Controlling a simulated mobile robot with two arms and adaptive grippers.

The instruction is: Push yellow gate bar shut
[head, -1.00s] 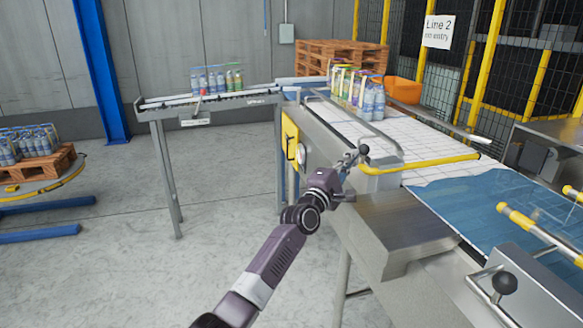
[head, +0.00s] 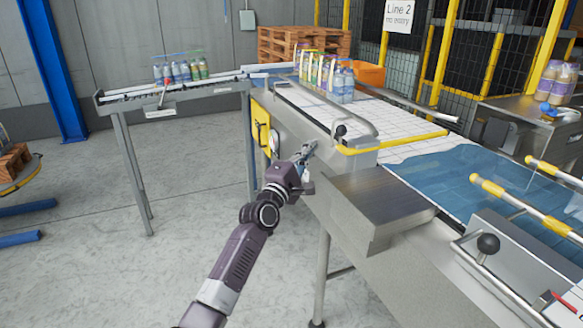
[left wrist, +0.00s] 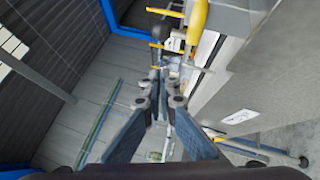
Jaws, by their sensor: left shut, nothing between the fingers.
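The yellow gate bar (head: 395,143) stretches over the white conveyor belt from its near side rail. A black ball knob (head: 340,130) stands beside the bar's near end. My left gripper (head: 309,150) is just left of that knob, by the machine's side wall, apart from the bar. Its fingers are shut and empty. In the left wrist view, the fingers (left wrist: 168,72) meet in the middle, and a yellow bar end (left wrist: 197,20) shows above them. My right gripper is out of view.
Several bottles (head: 328,78) stand on the white belt (head: 390,119) behind the bar. A steel box (head: 370,205) juts out in front of it. Yellow-and-white bars (head: 520,205) and another knob (head: 488,243) are at right.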

